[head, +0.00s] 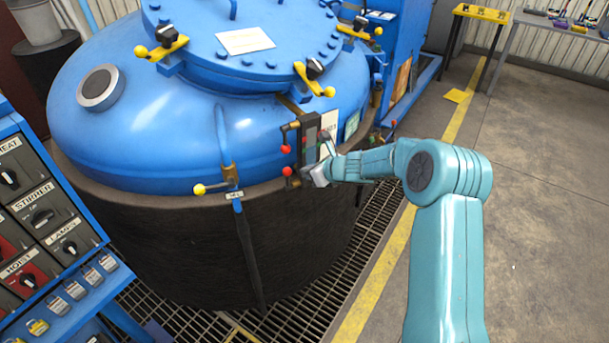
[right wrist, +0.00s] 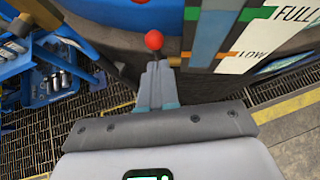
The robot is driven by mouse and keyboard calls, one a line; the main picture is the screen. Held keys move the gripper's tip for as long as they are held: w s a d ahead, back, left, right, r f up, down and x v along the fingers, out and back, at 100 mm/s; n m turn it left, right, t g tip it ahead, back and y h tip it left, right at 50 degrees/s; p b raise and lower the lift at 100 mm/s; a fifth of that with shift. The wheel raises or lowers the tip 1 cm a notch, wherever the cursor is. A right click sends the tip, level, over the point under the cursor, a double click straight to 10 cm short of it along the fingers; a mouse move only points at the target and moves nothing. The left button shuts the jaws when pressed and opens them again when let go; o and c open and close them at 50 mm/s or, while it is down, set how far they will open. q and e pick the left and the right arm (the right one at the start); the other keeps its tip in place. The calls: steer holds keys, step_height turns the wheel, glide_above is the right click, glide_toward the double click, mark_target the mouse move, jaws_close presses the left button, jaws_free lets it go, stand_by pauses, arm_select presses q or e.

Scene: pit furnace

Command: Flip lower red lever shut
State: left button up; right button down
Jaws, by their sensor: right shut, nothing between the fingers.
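The lower red lever's ball knob (head: 287,171) is beside the dark level gauge on the blue vessel's side. A second red knob (head: 286,149) is just above it. My right gripper (head: 312,174) is just right of the lower knob, by the foot of the gauge. In the right wrist view a red ball knob (right wrist: 153,40) stands just beyond the tips of my right gripper (right wrist: 157,66), with its thin stem partly hidden by the fingers. The fingers are shut together with nothing between them. Whether they touch the stem is unclear. My left gripper is not in view.
The level plate marked FULL and LOW (right wrist: 262,40) is close on the right of the fingers. A yellow-knobbed valve (head: 200,189) sits left on the vessel (head: 150,130). A control panel (head: 40,215) is at far left. Open floor (head: 540,200) is at right.

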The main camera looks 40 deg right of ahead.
steer(key=s+r, duration=0.4)
steer(key=r, duration=0.2)
steer(key=s+a+f+n+g+y, duration=0.2)
steer(key=s+a+f+n+g, duration=0.1)
steer(key=a+f, duration=0.6)
steer(key=s+a+f+n+g+y, duration=0.1)
steer(key=s+a+f+n+g, duration=0.25)
steer(key=a+f, duration=0.6)
steer(key=s+a+f+n+g, duration=0.1)
steer(key=s+a+f+n, duration=0.1)
steer(key=s+a+n, duration=0.2)
steer(key=s+a+f+n+g, duration=0.1)
steer(key=s+a+f+n, duration=0.2)
steer(key=s+n, duration=0.8)
steer(key=s+a+f+n+g, duration=0.1)
steer(key=s+a+f+n, duration=0.2)
steer(key=s+a+n, duration=0.2)
steer(key=s+n, duration=0.3)
steer(key=n, duration=0.2)
steer(key=shift+a+f+g+h, duration=0.15)
steer(key=shift+a+g+h, duration=0.1)
steer(key=shift+g+h, duration=0.1)
